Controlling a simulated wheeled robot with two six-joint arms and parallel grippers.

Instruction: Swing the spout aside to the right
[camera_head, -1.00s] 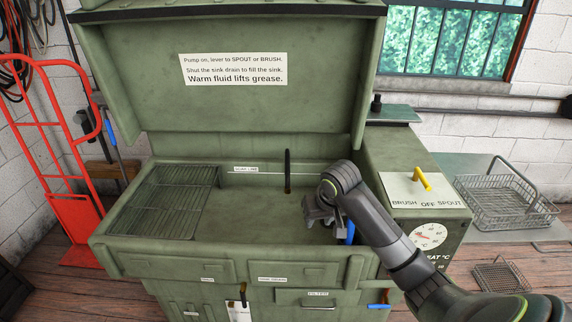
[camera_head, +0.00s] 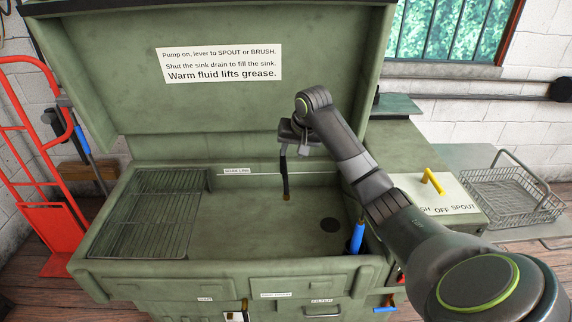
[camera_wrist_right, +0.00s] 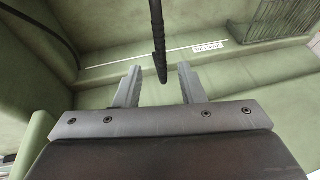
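The spout (camera_head: 285,178) is a thin black tube hanging over the sink (camera_head: 250,225), with a brownish tip at its lower end. My right gripper (camera_head: 293,142) is at the spout's upper part in the head view and hides some of it. In the right wrist view the spout (camera_wrist_right: 157,40) comes down between the two spread fingers of my right gripper (camera_wrist_right: 159,82). A gap shows on each side of it, so the gripper is open and does not visibly pinch it. My left gripper is not in view.
A blue-handled tool (camera_head: 358,236) stands at the sink's right side. A wire rack (camera_head: 147,215) fills the sink's left part. The yellow lever (camera_head: 432,181) is on the right panel. The raised lid (camera_head: 225,110) stands behind. A wire basket (camera_head: 510,196) sits far right.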

